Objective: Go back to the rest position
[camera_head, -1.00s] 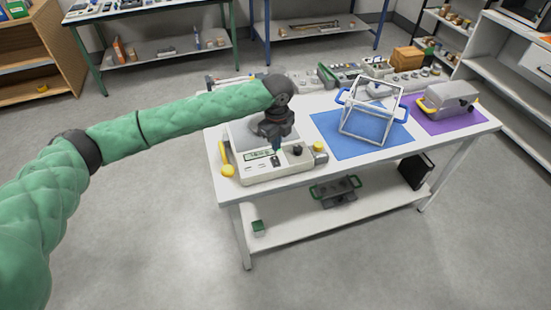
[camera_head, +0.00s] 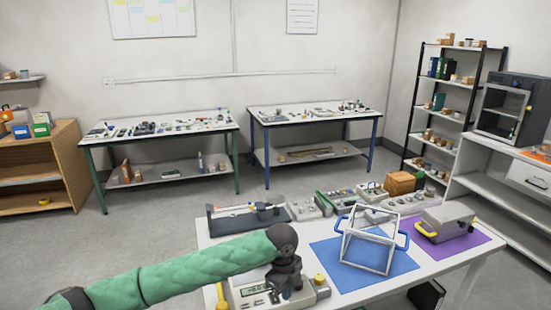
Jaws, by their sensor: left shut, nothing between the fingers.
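My left gripper (camera_head: 288,292) is dark and points down at the end of my green-sleeved left arm. It is over the front of the white scale (camera_head: 318,295) with a small display and yellow knobs, on the near white table. I cannot tell whether the fingertips touch the scale. The gripper is shut with nothing visible in it. The arm and gripper hide part of the scale. My right gripper is not in view.
A clear-sided frame box with blue handles (camera_head: 368,242) stands on a blue mat (camera_head: 325,256). A grey device (camera_head: 444,222) sits on a purple mat (camera_head: 478,238). Several instruments line the table's back. Two worktables (camera_head: 160,140) (camera_head: 318,115) stand by the far wall, with open floor between.

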